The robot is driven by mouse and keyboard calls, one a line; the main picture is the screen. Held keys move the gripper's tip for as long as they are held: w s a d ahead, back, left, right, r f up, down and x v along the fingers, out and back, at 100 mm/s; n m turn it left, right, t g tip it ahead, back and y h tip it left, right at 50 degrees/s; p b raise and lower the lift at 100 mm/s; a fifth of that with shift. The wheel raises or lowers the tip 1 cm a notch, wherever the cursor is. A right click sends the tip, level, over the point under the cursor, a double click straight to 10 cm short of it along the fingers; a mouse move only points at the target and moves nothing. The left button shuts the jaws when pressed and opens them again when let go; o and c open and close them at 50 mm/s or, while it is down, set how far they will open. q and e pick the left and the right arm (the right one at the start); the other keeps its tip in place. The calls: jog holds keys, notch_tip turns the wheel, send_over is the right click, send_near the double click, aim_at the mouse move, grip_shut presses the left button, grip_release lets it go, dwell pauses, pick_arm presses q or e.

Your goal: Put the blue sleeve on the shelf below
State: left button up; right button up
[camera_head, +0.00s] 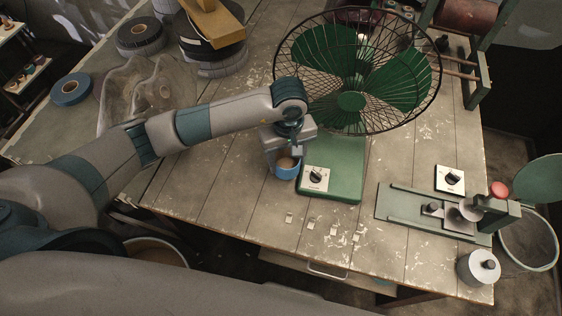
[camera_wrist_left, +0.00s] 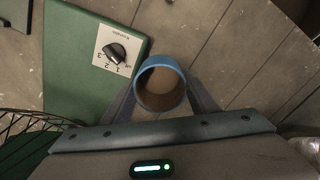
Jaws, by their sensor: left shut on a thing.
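A blue sleeve (camera_head: 286,169) with a brown inside is held by my left gripper (camera_head: 288,158) beside the left edge of the fan's green base. In the left wrist view the sleeve (camera_wrist_left: 160,83) sits between the two fingers of my left gripper (camera_wrist_left: 161,98), its round opening facing the camera. I cannot tell whether its bottom touches the table. A shelf below the tabletop is not clearly seen; a drawer-like front with a handle (camera_head: 327,271) shows under the table's front edge. My right gripper is not in view.
A green fan (camera_head: 351,101) with a wire cage stands at the back. Its base has a dial (camera_head: 316,176). A green press-like device (camera_head: 440,212) and a metal canister (camera_head: 478,267) are at the right. Small pale chips lie on the table (camera_head: 222,212). Tape rolls (camera_head: 71,90) sit at the left.

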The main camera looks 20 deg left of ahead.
aim_at(281, 165)
pick_arm(q)
jog(key=shift+w+a+f, duration=0.15)
jog(key=shift+a+f, duration=0.4)
jog(key=shift+a, duration=0.35)
jog(key=shift+f+p, duration=0.35)
jog(key=shift+p, duration=0.15)
notch_tip(281, 165, down, 3)
jog(key=shift+f+p, duration=0.15)
jog(key=shift+p, duration=0.65)
